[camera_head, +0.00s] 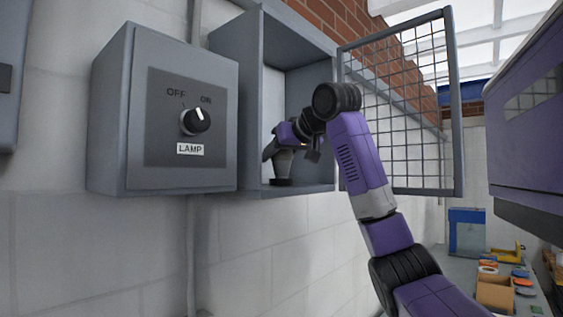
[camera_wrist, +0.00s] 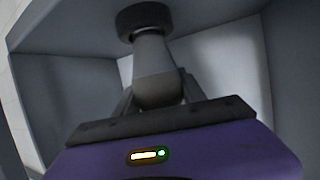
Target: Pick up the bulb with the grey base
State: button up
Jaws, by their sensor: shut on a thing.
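A grey, tapering bulb (camera_head: 284,164) stands upright inside the open grey wall box. Its narrow lower end meets a short dark round holder (camera_head: 282,182) on the box floor. In the wrist view the bulb (camera_wrist: 152,62) appears grey and the dark round holder (camera_wrist: 145,17) is at the top of the picture. My gripper (camera_head: 280,147) reaches into the box and is shut on the wide end of the bulb. Its fingers (camera_wrist: 157,95) lie on both sides of it. The bulb's far end is hidden by the gripper.
The box (camera_head: 325,188) has walls close around my gripper. Its mesh door (camera_head: 400,110) stands open to the right, behind my arm. A lamp switch box (camera_head: 115,120) is on the left, its knob (camera_head: 195,121) pointing toward ON. A bench with several items (camera_head: 495,292) is at lower right.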

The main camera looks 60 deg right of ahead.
jog(key=shift+r, duration=0.2)
jog(key=shift+c, duration=0.3)
notch_tip(320, 180, up, 8)
jog(key=shift+r+b, duration=0.25)
jog(key=shift+b, duration=0.3)
notch_tip(320, 180, up, 6)
jog(key=p, duration=0.1)
dwell(0.8)
jog(key=shift+r, duration=0.1)
dwell(0.5)
